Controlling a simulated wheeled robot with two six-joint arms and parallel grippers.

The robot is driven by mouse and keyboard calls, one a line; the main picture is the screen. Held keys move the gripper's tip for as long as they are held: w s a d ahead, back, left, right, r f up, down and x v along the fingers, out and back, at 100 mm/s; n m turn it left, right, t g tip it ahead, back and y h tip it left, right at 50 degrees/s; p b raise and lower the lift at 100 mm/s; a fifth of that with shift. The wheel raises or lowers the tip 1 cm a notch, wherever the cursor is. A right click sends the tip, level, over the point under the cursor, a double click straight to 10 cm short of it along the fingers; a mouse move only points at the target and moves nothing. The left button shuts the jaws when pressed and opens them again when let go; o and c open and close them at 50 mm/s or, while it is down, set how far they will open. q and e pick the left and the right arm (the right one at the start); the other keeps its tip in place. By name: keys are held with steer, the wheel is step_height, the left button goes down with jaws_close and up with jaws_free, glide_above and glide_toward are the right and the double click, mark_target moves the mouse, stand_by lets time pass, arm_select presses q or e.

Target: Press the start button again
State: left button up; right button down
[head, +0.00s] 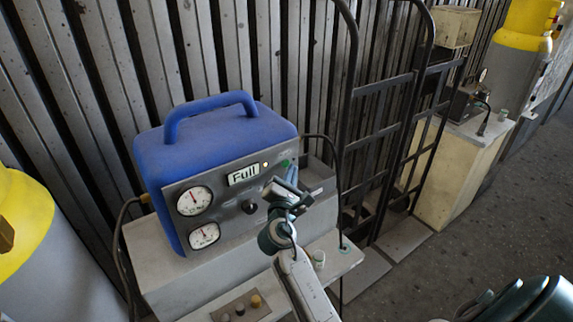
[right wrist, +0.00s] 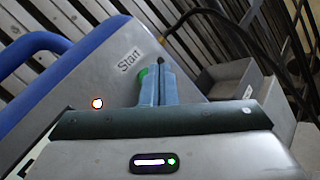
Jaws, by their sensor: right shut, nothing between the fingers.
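The blue machine (head: 215,130) with a carry handle stands on a grey block. Its grey front panel has two dial gauges, a dark knob and a display (head: 243,175) reading "Full". A small indicator light (head: 265,165) is beside the display and glows orange-white in the right wrist view (right wrist: 97,103). The green start button (right wrist: 143,75) is below the "Start" label (right wrist: 130,60), partly hidden by my fingers. My right gripper (head: 290,178) is shut and empty, its fingertips (right wrist: 158,75) at the button. I cannot tell whether they touch it. My left gripper is not in view.
A grey open box (right wrist: 225,85) is just right of the panel. Black hand trucks (head: 385,120) stand behind right. A yellow-topped cylinder (head: 25,230) is at left. Floor at right is clear.

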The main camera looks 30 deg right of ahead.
steer(key=shift+w, duration=0.15)
stand_by(0.5)
steer(key=shift+w, duration=0.3)
stand_by(0.4)
steer(key=shift+s, duration=0.5)
steer(key=shift+p, duration=0.3)
steer(key=s+p, duration=0.1)
steer(key=s, duration=0.5)
steer(key=shift+d, duration=0.2)
stand_by(0.5)
